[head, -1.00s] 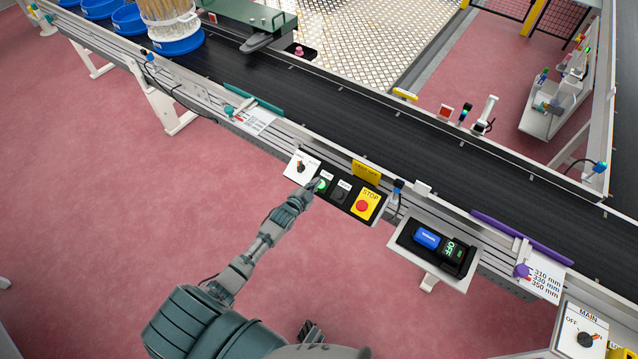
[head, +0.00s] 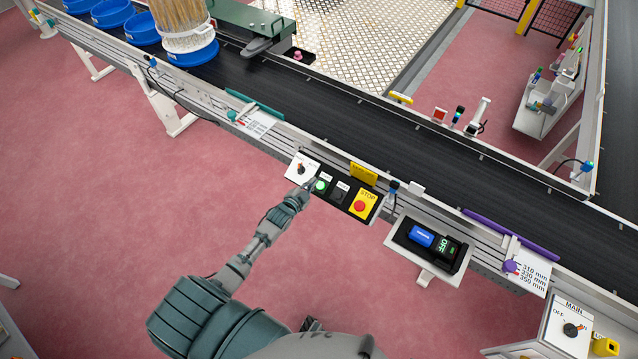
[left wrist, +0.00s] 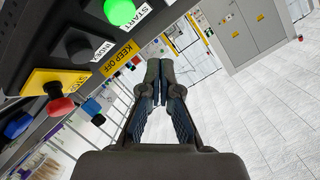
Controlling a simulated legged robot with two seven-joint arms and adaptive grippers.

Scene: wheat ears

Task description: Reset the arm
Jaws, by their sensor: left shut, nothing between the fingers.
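My left gripper (head: 304,189) is at the left end of the control panel in the head view, close to the green START button (head: 320,186). Its fingers are shut with nothing between them. The left wrist view shows the fingers (left wrist: 160,72) together, pointing past the panel's edge. There the START button (left wrist: 119,11) is at upper left and the fingers are apart from it. The panel also carries a black button (head: 340,197) and a red stop button (head: 360,206) on a yellow plate. My right gripper cannot be made out.
A black conveyor (head: 400,140) runs diagonally behind the panel. A tub of wheat ears (head: 185,38) stands on it at upper left. A box with a blue button (head: 421,236) juts from the rail at right. The pink floor (head: 120,200) at left is open.

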